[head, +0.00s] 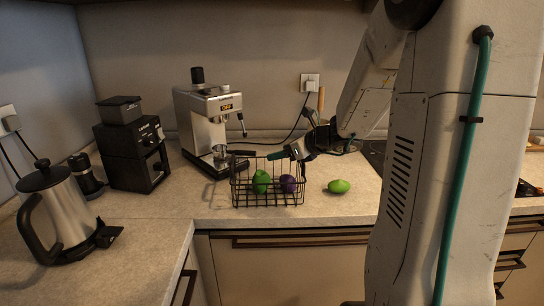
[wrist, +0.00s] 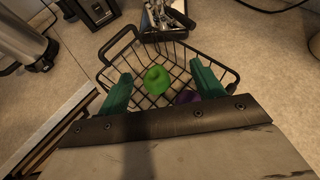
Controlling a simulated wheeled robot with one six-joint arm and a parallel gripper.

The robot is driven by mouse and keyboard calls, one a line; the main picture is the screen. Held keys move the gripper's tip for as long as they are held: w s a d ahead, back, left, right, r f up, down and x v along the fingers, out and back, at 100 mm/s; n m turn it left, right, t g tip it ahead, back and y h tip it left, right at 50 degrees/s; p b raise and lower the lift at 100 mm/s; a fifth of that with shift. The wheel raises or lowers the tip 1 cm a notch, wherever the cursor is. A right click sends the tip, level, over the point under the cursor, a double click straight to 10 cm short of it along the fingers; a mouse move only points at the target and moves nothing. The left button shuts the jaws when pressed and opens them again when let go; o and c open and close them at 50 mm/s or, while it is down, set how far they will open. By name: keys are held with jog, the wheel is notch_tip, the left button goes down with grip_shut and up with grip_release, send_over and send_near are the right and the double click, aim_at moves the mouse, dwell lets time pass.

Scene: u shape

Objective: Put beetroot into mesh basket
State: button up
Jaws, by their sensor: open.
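The black wire mesh basket (head: 268,205) stands on the counter near its front edge; it also shows in the wrist view (wrist: 127,43). The dark purple beetroot (head: 288,184) is inside it on the right side. In the wrist view the beetroot (wrist: 188,97) is partly hidden by my gripper's body. A green bell pepper (head: 261,182) is in the basket to its left, and shows in the wrist view (wrist: 156,80). My gripper (head: 276,157) is open and empty above the basket. Its teal fingers (wrist: 161,70) are spread wide, framing the pepper in the wrist view.
A green fruit (head: 339,186) lies on the counter right of the basket. An espresso machine (head: 209,125) stands behind the basket to the left. A black grinder (head: 132,145) and a steel kettle (head: 61,212) stand farther left. The counter just left of the basket is clear.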

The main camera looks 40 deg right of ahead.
jog(key=v, duration=0.6)
jog(key=s+a+r+n+g+y, duration=0.1)
jog(key=s+a+n+g, duration=0.3)
jog(key=a+n, duration=0.5)
jog(key=s+a+r+n+g+y, duration=0.1)
jog(key=s+a+n+g+y, duration=0.15)
jog(key=s+a+n, duration=0.7)
jog(key=s+a+f+n+g+h, duration=0.1)
jog(key=s+a+n+g+h, duration=0.2)
jog(key=s+n+h, duration=0.4)
jog(key=s+n+g, duration=0.1)
jog(key=s+n, duration=0.4)
jog(key=n, duration=0.2)
jog(key=shift+a+f, duration=0.2)
